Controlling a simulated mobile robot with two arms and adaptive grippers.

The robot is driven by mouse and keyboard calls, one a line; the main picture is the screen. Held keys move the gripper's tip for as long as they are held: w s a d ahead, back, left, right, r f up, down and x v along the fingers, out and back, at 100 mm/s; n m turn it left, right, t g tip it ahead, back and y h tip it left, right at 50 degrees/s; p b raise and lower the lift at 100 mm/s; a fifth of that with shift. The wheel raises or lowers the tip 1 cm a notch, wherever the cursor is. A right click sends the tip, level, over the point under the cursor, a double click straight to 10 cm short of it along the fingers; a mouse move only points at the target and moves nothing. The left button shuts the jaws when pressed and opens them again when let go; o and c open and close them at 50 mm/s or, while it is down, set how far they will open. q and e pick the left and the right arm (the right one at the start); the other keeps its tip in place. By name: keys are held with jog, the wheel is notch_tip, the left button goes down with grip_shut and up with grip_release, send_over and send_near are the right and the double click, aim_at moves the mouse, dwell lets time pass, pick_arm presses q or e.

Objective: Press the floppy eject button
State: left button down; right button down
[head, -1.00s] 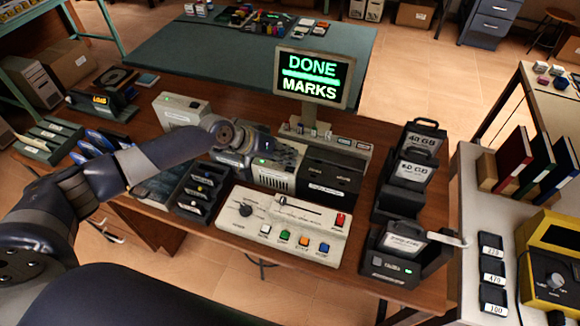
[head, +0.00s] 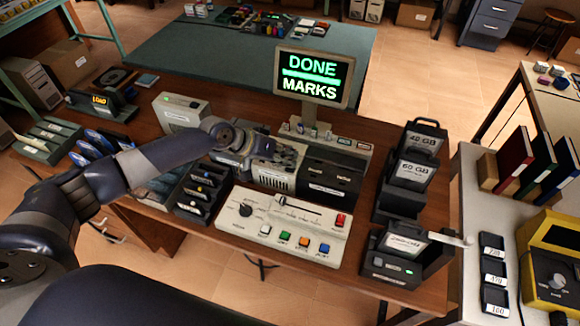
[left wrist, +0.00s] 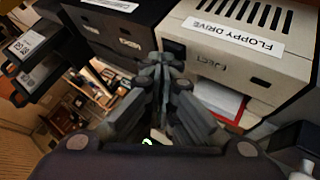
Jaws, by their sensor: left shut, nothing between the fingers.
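The floppy drive (left wrist: 240,45) is a beige box with a vented top, a "FLOPPY DRIVE" label and the word "EJECT" on its front. A small dark square (left wrist: 174,49), apparently the eject button, shows beside that word, just beyond my fingertips. Whether they touch it I cannot tell. A white and red piece (left wrist: 222,99) shows at the drive's front. In the head view the drive (head: 268,176) is partly hidden behind my left gripper (head: 287,158). My left gripper (left wrist: 163,60) is shut and empty, its fingertips close to the drive's front. My right gripper is not in view.
A black unit (head: 330,172) stands right beside the drive. In front are a control panel (head: 283,225) with coloured buttons and a slotted black rack (head: 197,190). A monitor (head: 312,78) reading "DONE MARKS" stands behind. Cartridge docks (head: 408,172) stand to the right.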

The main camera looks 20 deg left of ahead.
pick_arm(q)
jog(key=shift+r+p, duration=0.75)
notch_tip(320, 180, up, 5)
jog(key=p, duration=0.4)
dwell(0.4)
dwell(0.5)
